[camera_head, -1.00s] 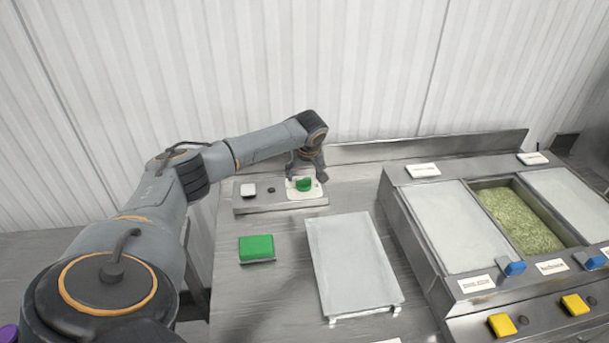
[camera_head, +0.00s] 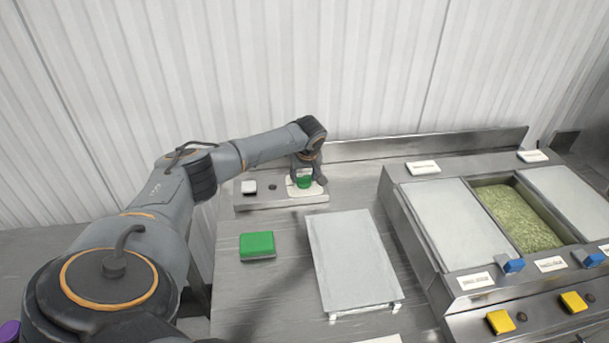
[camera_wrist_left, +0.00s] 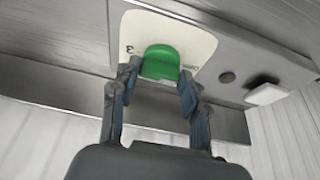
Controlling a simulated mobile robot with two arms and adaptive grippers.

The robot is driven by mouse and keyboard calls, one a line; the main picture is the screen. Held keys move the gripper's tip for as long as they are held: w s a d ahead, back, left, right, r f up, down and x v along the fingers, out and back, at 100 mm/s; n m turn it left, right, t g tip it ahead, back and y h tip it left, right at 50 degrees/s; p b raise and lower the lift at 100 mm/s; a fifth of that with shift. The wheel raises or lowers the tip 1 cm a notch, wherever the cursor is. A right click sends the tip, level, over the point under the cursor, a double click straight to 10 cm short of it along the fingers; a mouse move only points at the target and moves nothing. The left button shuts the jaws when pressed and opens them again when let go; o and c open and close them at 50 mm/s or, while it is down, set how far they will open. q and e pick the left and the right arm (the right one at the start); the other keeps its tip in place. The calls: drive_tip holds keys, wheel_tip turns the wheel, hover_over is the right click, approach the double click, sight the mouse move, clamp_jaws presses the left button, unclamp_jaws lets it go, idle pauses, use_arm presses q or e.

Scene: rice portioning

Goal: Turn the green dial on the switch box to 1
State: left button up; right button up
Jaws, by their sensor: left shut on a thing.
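The green dial (camera_head: 304,181) sits on a white plate (camera_head: 292,190) at the right end of the metal switch box (camera_head: 262,203), at the back of the table. In the left wrist view the dial (camera_wrist_left: 160,62) is between the two fingers, and a 3 is printed on the plate (camera_wrist_left: 192,42). My left gripper (camera_head: 307,182) reaches down from above and is shut on the dial; its fingers (camera_wrist_left: 160,78) hold the dial's sides. I cannot read which number the dial points to. My right gripper is not in view.
A white button (camera_head: 248,188) and a small dark knob (camera_head: 272,187) are on the same box. A green block (camera_head: 257,245) and a pale tray (camera_head: 352,262) lie in front. A steel counter with a green-filled bin (camera_head: 520,218) stands at the right.

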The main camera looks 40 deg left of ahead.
use_arm(q)
drive_tip(key=m+p, duration=0.1)
drive_tip(key=m+h+p, duration=0.1)
drive_tip(key=shift+s+a+r+m+t, duration=0.1)
drive_tip(key=shift+s+m+t, duration=0.05)
drive_tip(key=shift+m+t, duration=0.25)
drive_tip(key=shift+a+m+h, duration=0.1)
drive_tip(key=shift+m+h, duration=0.2)
drive_tip(key=shift+m, duration=0.6)
drive_tip(key=shift+a+m+t+h, duration=0.1)
drive_tip(key=shift+m+t+h, duration=0.2)
drive_tip(key=shift+m, duration=0.6)
drive_tip(key=shift+a+f+m+h, duration=0.15)
drive_tip(key=shift+m+h, duration=0.35)
drive_tip(key=shift+m, duration=0.7)
drive_tip(key=shift+m+h+b, duration=0.5)
drive_tip(key=shift+m+b, duration=0.45)
drive_tip(key=shift+m, duration=0.45)
drive_tip(key=shift+a, duration=0.1)
